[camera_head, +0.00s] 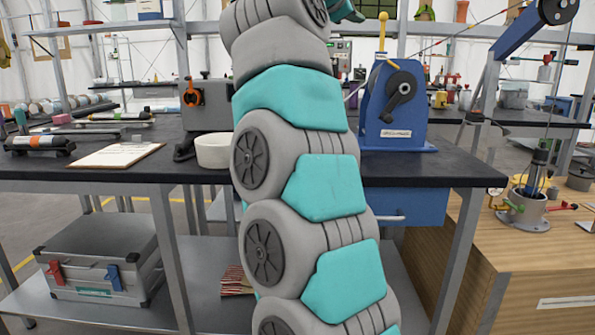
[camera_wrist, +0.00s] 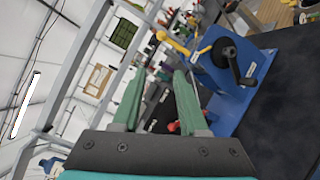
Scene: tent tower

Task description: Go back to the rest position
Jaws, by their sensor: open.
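My gripper (camera_wrist: 158,95) shows in the wrist view with its two green fingers apart and nothing between them. It points over the bench toward the shelving behind, and the view is tilted. In the head view my grey and teal arm rises through the middle of the picture, and the gripper is mostly out of the frame at the top. The blue winch-like machine (camera_head: 392,112) with a black crank and yellow handle stands right of my arm. It also shows in the wrist view (camera_wrist: 236,72), right of the fingers and apart from them.
The dark workbench (camera_head: 90,172) crosses the scene. A white bowl (camera_head: 213,151), a clipboard (camera_head: 118,155) and a grey machine (camera_head: 207,105) stand on its left part. A metal case (camera_head: 103,257) sits on the lower shelf. A wooden cabinet (camera_head: 520,240) holds a metal device (camera_head: 528,207) at right.

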